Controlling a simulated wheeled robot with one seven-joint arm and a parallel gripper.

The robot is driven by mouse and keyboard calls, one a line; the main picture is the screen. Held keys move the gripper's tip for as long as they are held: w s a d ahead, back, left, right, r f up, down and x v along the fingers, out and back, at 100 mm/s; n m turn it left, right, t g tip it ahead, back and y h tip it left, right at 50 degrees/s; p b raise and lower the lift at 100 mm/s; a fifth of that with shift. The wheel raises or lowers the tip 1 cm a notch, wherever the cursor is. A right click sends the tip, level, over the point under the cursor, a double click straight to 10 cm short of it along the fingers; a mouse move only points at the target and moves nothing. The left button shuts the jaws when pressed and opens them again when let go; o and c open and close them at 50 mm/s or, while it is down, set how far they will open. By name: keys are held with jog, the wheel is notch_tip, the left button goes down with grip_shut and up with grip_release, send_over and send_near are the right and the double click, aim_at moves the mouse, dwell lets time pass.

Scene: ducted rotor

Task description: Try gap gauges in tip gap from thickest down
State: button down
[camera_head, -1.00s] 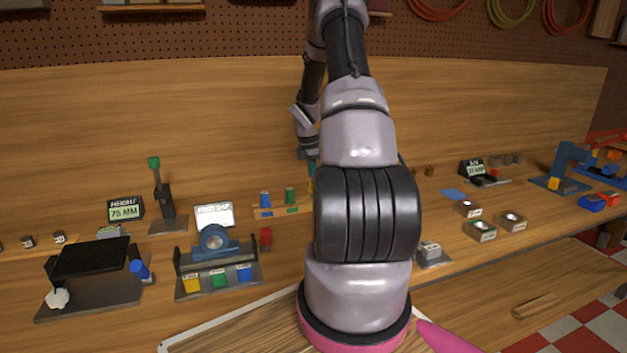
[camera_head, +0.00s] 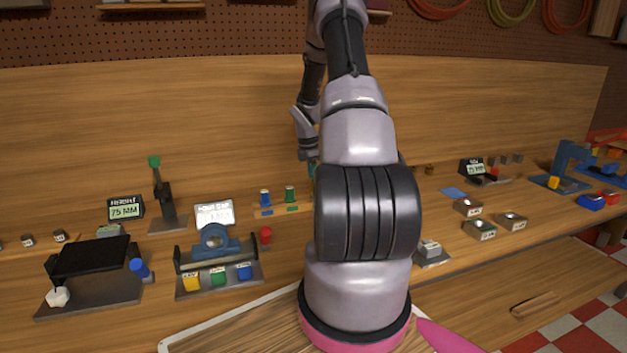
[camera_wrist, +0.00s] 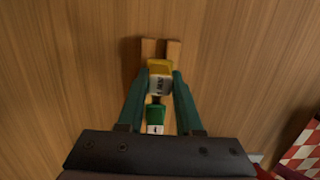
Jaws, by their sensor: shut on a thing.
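My gripper (camera_wrist: 160,82) has dark green fingers and is shut on a yellow gauge (camera_wrist: 160,80) with a pale marked label in the wrist view. A wooden rack (camera_wrist: 174,47) shows just beyond it, and a green gauge (camera_wrist: 155,114) with a white label is on the near side. I cannot tell whether the yellow gauge is clear of the rack. In the head view a blue gauge (camera_head: 265,197) and the green gauge (camera_head: 290,194) stand upright in the rack (camera_head: 262,213). My arm hides the rack's right end and most of my gripper. I cannot identify the rotor's tip gap.
Left of the rack stand a blue ring fixture (camera_head: 213,238) with coloured blocks, a black-topped stand (camera_head: 90,257) and a display reading 75 MM (camera_head: 125,209). Labelled blocks (camera_head: 479,229) sit right of my arm. The bench behind the rack is clear.

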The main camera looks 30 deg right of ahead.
jog(key=shift+f, duration=0.9)
dwell(0.3)
dwell(0.4)
jog(key=c, duration=0.5)
grip_release()
jog(key=r, duration=0.3)
jog(key=a+r, duration=0.1)
jog(key=r, duration=0.6)
jog(key=shift+w+a+r, duration=0.15)
jog(key=shift+w+r, duration=0.05)
jog(key=shift+r, duration=0.15)
jog(key=shift+s, duration=0.1)
